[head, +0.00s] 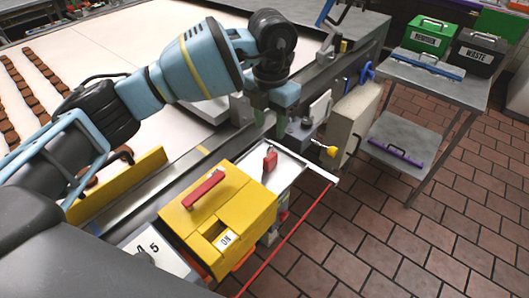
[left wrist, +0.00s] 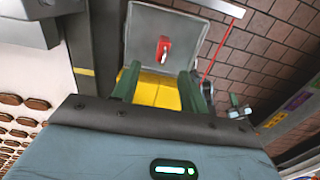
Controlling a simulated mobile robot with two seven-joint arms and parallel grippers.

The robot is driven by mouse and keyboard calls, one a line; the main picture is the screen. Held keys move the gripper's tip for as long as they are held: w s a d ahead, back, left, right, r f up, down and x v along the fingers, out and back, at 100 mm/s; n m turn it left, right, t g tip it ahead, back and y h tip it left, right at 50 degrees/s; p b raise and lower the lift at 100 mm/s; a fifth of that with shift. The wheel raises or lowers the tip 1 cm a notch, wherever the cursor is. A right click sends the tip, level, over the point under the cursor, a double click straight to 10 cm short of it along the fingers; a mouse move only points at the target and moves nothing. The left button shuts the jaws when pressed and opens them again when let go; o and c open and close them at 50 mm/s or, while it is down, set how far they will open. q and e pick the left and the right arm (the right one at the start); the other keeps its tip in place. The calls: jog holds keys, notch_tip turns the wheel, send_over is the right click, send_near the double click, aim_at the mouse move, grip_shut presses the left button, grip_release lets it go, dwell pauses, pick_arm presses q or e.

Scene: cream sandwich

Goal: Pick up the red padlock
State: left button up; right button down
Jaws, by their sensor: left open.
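The small red padlock (head: 269,161) sits on a grey metal plate (head: 290,172) beside a yellow box. It also shows in the left wrist view (left wrist: 164,47), ahead of my fingers and roughly between their lines. My left gripper (head: 270,128) is above and behind the padlock in the head view, with its green fingers pointing down. The left gripper also shows in the left wrist view (left wrist: 158,88), its two fingers apart and nothing between them. It does not touch the padlock. My right gripper is not in view.
The yellow box (head: 245,195) with a red handle (head: 204,190) and an ON label stands just left of the plate. A yellow knob (head: 331,151) juts out to the right. A metal cart (head: 430,80) with green and black boxes stands at right. Brown tiled floor lies between.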

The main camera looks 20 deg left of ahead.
aim_at(271, 146)
pick_arm(q)
jog(key=shift+d, duration=0.1)
jog(key=shift+f, duration=1.35)
jog(key=shift+s+d+f, duration=0.1)
jog(key=shift+s+f, duration=0.05)
jog(key=shift+f, duration=1.15)
jog(key=shift+s+d+f, duration=0.1)
jog(key=shift+f, duration=1.15)
jog(key=shift+c, duration=0.4)
grip_shut()
